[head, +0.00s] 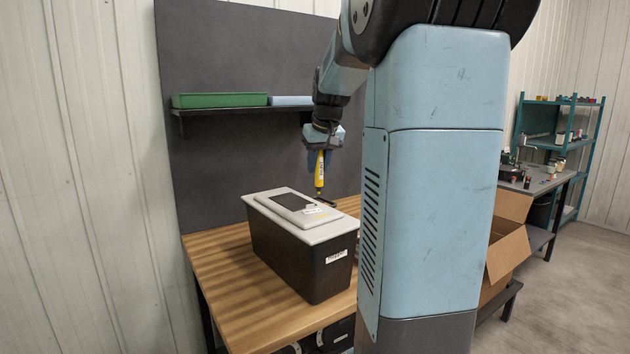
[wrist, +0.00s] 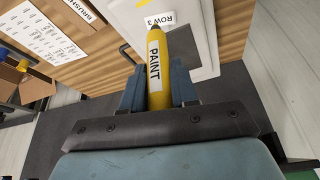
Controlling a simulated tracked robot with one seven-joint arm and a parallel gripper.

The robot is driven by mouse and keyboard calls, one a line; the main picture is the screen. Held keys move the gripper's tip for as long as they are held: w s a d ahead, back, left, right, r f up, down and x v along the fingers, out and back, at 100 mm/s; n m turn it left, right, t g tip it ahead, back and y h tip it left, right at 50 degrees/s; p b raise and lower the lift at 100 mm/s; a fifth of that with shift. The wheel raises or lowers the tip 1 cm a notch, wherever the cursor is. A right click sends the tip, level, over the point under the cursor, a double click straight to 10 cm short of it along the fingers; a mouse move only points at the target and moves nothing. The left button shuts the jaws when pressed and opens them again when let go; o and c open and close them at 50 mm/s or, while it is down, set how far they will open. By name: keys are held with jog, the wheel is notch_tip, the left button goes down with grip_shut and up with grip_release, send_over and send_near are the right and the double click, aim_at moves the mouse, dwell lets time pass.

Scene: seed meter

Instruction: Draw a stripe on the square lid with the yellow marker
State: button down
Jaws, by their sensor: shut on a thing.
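My gripper (head: 320,155) is shut on the yellow marker (head: 320,172), which points down near the far right edge of the pale lid. In the wrist view the marker (wrist: 157,70) reads PAINT and sits between the blue fingers (wrist: 157,92), its dark tip towards the lid. The pale lid (head: 270,208) tops a black box (head: 290,258). A raised pale plate on it carries a dark panel (head: 290,201) and a small label (head: 312,210), which reads ROW 3 in the wrist view (wrist: 160,20). I cannot tell whether the tip touches the lid.
The box stands on a wooden bench (head: 215,260). A shelf (head: 240,108) behind holds a green tray (head: 220,100) and a blue one (head: 291,100). In the wrist view, printed sheets (wrist: 42,35) lie at left. A cardboard box (head: 508,248) stands at right.

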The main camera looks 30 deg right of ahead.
jog(key=shift+a+f, duration=0.3)
jog(key=shift+f, duration=0.65)
jog(key=shift+a+f, duration=0.3)
jog(key=shift+f, duration=0.7)
jog(key=shift+a+f, duration=0.3)
jog(key=shift+f, duration=0.65)
jog(key=shift+f, duration=0.35)
jog(key=shift+w+d, duration=0.2)
jog(key=shift+d, duration=2.05)
dwell(2.2)
